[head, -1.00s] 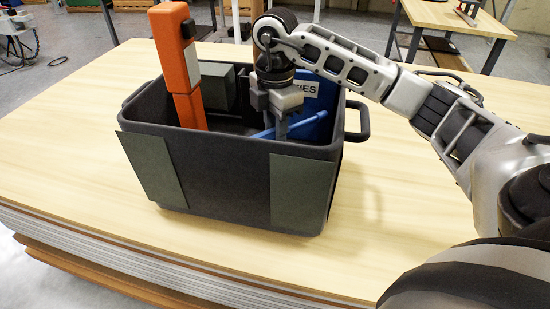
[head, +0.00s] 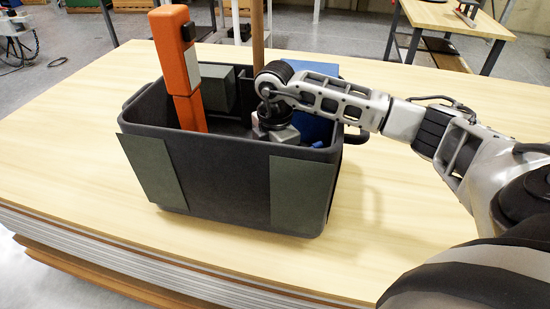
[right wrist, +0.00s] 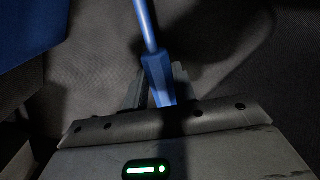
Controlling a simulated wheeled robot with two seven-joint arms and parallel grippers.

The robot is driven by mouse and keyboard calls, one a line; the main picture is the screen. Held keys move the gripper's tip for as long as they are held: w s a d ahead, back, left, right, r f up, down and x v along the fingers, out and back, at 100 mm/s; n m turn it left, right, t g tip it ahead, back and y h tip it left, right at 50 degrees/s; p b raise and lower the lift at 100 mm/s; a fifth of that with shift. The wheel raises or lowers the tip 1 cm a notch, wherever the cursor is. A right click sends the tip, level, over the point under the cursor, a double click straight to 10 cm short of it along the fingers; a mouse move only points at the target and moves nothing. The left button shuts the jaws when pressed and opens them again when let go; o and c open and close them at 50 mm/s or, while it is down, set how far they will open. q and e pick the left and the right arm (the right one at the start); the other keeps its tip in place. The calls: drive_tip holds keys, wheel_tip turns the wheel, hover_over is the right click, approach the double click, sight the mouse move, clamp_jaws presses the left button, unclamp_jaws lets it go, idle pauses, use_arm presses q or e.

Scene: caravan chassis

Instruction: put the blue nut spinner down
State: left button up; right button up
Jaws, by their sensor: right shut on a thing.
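The blue nut spinner (right wrist: 158,75) is in my right gripper, its thin shaft pointing up the right wrist view. My right gripper (right wrist: 158,98) is shut on its blue handle. In the head view the right gripper's body (head: 275,132) is down inside the dark tote (head: 228,185), and its fingertips are hidden behind the front wall. Only a small blue bit (head: 318,144), probably the spinner, shows there. Dark grey surfaces lie around the spinner in the wrist view; whether it touches them I cannot tell. My left gripper is not in view.
An orange tool (head: 181,75) stands upright at the tote's left, beside a grey-green box (head: 216,88). A blue panel or bin (head: 318,110) is at the right inside. The wooden tabletop (head: 400,200) around the tote is largely clear. A brown post (head: 258,35) rises behind.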

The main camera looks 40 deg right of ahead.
drive_tip(key=o, duration=1.1)
drive_tip(key=shift+c, duration=0.2)
wheel_tip(320, 180, up, 12)
drive_tip(key=shift+r, duration=0.15)
